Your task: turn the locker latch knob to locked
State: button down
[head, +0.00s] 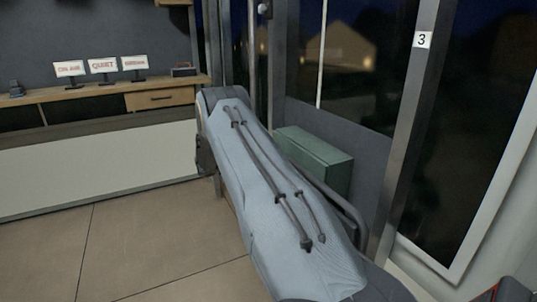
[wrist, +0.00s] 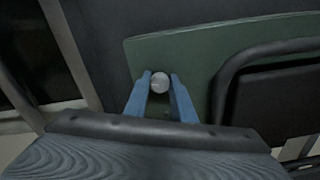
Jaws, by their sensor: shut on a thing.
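The green locker (head: 318,157) stands low against the back wall in the head view, partly hidden behind my blue-grey arm. Its green front (wrist: 200,48) fills the upper part of the wrist view. A small round, pale grey latch knob (wrist: 160,84) sits on that front. The two blue fingers of my gripper (wrist: 160,77) are on either side of the knob, shut on it. The knob's markings and turn angle cannot be made out. My gripper and the knob are hidden behind my arm in the head view.
A dark curved tube (wrist: 228,75) runs close to the right of the knob in the wrist view. A wooden counter (head: 110,92) with small signs stands at the left in the head view. A post marked 3 (head: 410,120) rises at the right. The floor at the left is clear.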

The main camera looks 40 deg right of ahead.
jog(key=shift+s+f+m+b, duration=0.1)
jog(key=shift+m+b, duration=1.3)
jog(key=shift+m, duration=2.15)
jog(key=shift+s+f+m+b, duration=0.1)
jog(key=shift+m+b, duration=1.3)
jog(key=shift+m, duration=2.45)
jog(key=c, duration=1.5)
grip_release()
